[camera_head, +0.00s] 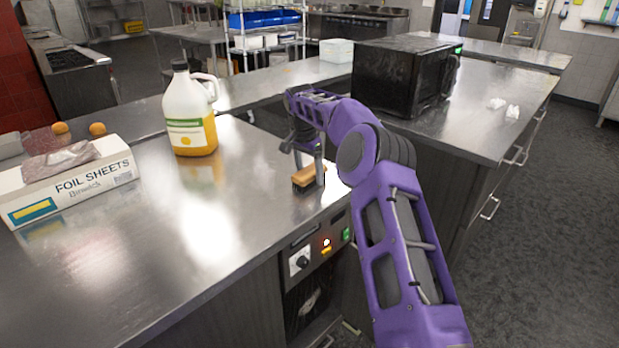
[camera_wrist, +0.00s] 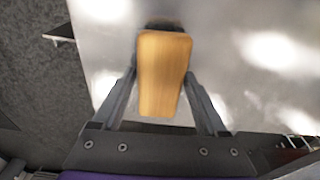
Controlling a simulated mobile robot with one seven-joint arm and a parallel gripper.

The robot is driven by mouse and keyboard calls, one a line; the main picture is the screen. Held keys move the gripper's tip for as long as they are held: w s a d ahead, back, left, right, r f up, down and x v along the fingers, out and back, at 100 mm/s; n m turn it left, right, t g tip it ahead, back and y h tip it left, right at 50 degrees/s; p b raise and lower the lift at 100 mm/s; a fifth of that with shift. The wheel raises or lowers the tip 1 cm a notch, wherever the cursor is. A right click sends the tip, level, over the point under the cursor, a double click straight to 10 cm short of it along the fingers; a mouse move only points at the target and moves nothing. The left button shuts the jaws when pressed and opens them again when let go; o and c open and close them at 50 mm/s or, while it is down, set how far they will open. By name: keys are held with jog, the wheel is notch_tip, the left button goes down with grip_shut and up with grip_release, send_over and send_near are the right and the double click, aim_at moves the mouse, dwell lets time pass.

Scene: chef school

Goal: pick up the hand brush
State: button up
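The hand brush (camera_head: 304,178) has a light wooden block over dark bristles. In the head view it is at the counter's front edge, below my gripper (camera_head: 309,168). I cannot tell whether it rests on the counter or is slightly raised. In the wrist view the wooden block (camera_wrist: 162,75) lies between the two fingers of my gripper (camera_wrist: 161,75), one along each long side. The fingertips are very close to its sides, and contact is not clear. The bristles are mostly hidden there.
A jug with yellow liquid (camera_head: 191,112) and a foil sheets box (camera_head: 72,180) stand left on the steel counter (camera_head: 165,255). A black microwave (camera_head: 401,75) stands behind my arm on the right. The counter's front left is clear.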

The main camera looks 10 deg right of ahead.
aim_at(309, 170)
jog(key=c, duration=1.1)
notch_tip(309, 170, up, 10)
jog(key=shift+p, duration=1.25)
